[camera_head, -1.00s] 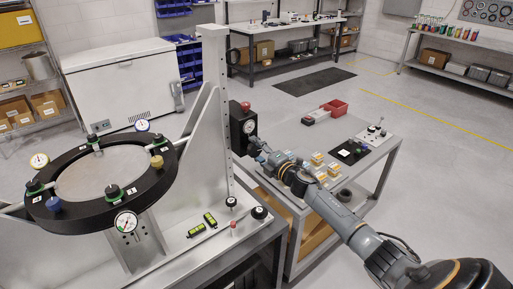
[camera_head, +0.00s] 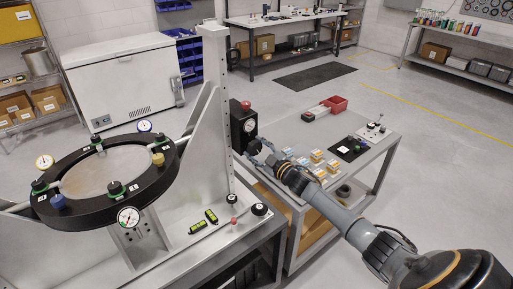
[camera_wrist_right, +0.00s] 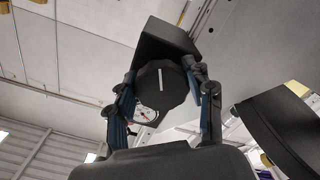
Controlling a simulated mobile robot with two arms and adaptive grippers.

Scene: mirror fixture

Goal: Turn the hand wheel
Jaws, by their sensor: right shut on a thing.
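The hand wheel (camera_wrist_right: 160,90) is a black, faceted knob with a white line on its face, in the middle of the right wrist view. It sits on a black box (camera_head: 237,125) with a round white dial and a red knob on top, beside the upright metal column. In the head view the wheel (camera_head: 254,148) is small and partly covered by my gripper. My right gripper (camera_head: 262,153) has its fingers on both sides of the wheel and is shut on it. The white line stands nearly upright in the wrist view. My left gripper is not in view.
A black ring fixture (camera_head: 85,211) with dial gauges and clamps around a round mirror stands at left. Open floor lies to the right.

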